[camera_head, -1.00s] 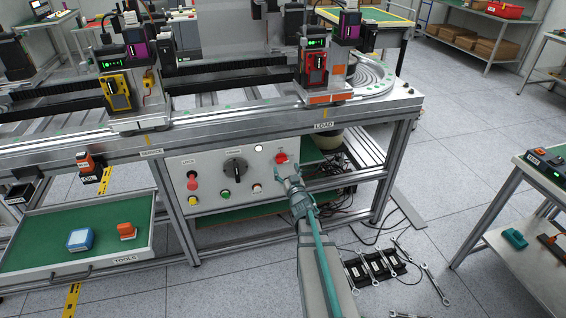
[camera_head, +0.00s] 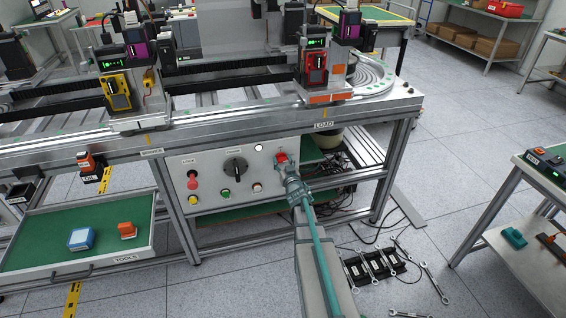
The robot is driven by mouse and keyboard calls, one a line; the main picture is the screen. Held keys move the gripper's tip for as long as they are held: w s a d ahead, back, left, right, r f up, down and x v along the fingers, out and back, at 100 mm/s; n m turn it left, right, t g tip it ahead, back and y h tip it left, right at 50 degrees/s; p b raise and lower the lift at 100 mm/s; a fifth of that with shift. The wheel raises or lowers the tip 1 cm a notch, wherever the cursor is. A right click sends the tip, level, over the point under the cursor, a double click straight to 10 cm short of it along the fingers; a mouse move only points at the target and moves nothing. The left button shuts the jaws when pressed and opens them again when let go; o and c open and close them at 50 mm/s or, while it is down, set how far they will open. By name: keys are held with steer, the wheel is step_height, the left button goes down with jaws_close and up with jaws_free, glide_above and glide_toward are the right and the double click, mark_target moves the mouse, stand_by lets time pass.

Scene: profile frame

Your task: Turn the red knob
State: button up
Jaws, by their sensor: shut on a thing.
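The red knob (camera_head: 281,157) sits at the upper right of the light grey control panel (camera_head: 212,170) on the front of the profile frame. My gripper (camera_head: 284,164) reaches up to it from below right and is shut on it. The fingertips cover the lower part of the knob, so its exact angle cannot be told.
The panel also carries a black rotary switch (camera_head: 235,166), a red mushroom button (camera_head: 192,183) and several small buttons. An open tools drawer (camera_head: 100,265) stands out at the left. Spanners and black blocks (camera_head: 375,266) lie on the floor at the right. The aisle floor (camera_head: 455,120) is free.

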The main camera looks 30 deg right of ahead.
steer(key=shift+f+n+b, duration=0.1)
steer(key=shift+n+b, duration=0.2)
steer(key=shift+b, duration=0.2)
steer(key=shift+c, duration=0.3)
steer(key=n+b, duration=0.2)
steer(key=b, duration=0.1)
steer(key=shift+a+f+n, duration=0.1)
steer(key=shift+f+n, duration=0.05)
steer(key=shift+n, duration=0.25)
steer(key=n+b, duration=0.4)
steer(key=n, duration=0.1)
steer(key=n+b, duration=0.4)
steer(key=n, duration=0.1)
steer(key=shift+a+n, duration=0.1)
steer(key=shift+n, duration=0.3)
steer(key=shift+n+b, duration=0.9)
steer(key=shift+n, duration=0.9)
steer(key=o, duration=1.2)
steer(key=shift+c, duration=0.2)
